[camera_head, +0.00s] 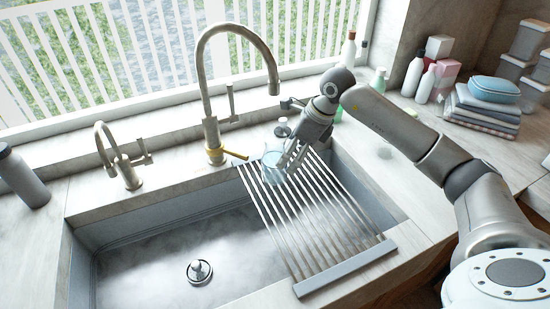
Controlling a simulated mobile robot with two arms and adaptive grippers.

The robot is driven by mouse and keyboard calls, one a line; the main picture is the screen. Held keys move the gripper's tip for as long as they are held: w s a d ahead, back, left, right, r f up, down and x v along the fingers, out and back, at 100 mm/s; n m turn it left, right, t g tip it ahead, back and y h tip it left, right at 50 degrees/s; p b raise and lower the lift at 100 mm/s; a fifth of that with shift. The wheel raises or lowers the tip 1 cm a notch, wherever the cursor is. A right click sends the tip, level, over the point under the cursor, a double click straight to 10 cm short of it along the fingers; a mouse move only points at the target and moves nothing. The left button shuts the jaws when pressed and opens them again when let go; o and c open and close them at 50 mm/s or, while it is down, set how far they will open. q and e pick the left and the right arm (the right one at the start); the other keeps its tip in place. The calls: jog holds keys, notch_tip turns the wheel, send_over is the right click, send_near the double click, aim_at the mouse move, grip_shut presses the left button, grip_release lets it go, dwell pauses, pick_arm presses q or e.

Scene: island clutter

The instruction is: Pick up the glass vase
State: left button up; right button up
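The glass vase (271,168) is small, clear and bluish. It stands at the back end of the slatted drying rack (345,279) over the sink, just right of the tall faucet's base. My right gripper (288,160) reaches in from the right, pointing down and left. Its fingers overlap the right side of the vase in the picture. I cannot tell whether they touch it or close around it. My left gripper is out of view.
The tall faucet (211,128) with a yellowish lever stands close left of the vase. A smaller tap (124,170) and a grey bottle (22,178) are farther left. Bottles (413,74), boxes and folded towels (482,112) crowd the back right. The sink basin (150,250) is open.

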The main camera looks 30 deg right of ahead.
aim_at(278, 154)
jog(key=shift+w+a+r+p, duration=0.2)
jog(key=shift+w+a+p, duration=0.35)
jog(key=shift+w+a, duration=0.65)
jog(key=shift+p+x, duration=0.7)
jog(key=shift+x, duration=0.55)
jog(key=shift+f, duration=0.4)
jog(key=c, duration=1.8)
jog(key=shift+w+d+r, duration=0.1)
jog(key=shift+r, duration=0.1)
